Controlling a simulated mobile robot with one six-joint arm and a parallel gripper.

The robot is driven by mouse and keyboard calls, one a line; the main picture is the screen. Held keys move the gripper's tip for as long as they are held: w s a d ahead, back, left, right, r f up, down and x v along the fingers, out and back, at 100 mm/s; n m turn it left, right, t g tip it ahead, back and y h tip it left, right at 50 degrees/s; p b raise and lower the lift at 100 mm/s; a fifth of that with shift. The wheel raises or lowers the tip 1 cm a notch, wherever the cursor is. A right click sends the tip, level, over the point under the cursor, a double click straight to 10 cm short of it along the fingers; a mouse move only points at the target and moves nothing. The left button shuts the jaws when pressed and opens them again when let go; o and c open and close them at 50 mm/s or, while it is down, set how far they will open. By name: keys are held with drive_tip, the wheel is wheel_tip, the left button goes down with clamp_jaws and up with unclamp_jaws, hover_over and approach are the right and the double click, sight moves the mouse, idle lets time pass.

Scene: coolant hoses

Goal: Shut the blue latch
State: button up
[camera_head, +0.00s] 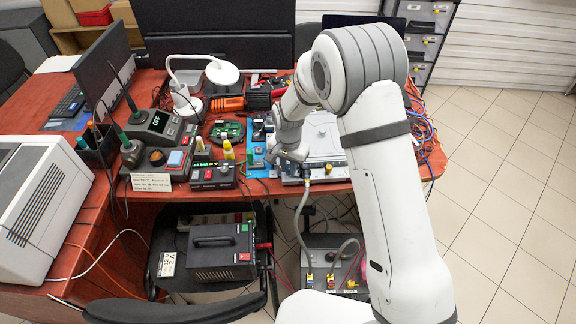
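A dark box (320,244) on the floor level below the table's front edge has several small coloured fittings along its front. Pale hoses (299,215) run down to this box from the table edge. My gripper (287,158) is above the table, over the left side of a silver plate device (322,140), well above and behind the box. Its fingers are too small to tell open from shut.
A red table (30,108) carries a lamp (184,100), a soldering station (160,127), a monitor and tools. A black power unit (220,251) rests on a chair left of the box. Cables hang at the table's right edge. The tiled floor (500,190) at right is clear.

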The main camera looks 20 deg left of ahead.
sight(288, 169)
drive_tip(key=shift+f+n+b, duration=0.15)
drive_tip(key=shift+n+b, duration=0.35)
drive_tip(key=shift+b, duration=0.25)
clamp_jaws()
drive_tip(key=shift+r+n+b, duration=0.2)
drive_tip(key=shift+n+b, duration=0.4)
drive_tip(key=shift+n, duration=0.7)
drive_tip(key=o, duration=0.5)
unclamp_jaws()
drive_tip(key=shift+o, duration=0.2)
wheel_tip(288, 169, up, 8)
drive_tip(key=shift+f+b, duration=0.1)
drive_tip(key=shift+b, duration=0.25)
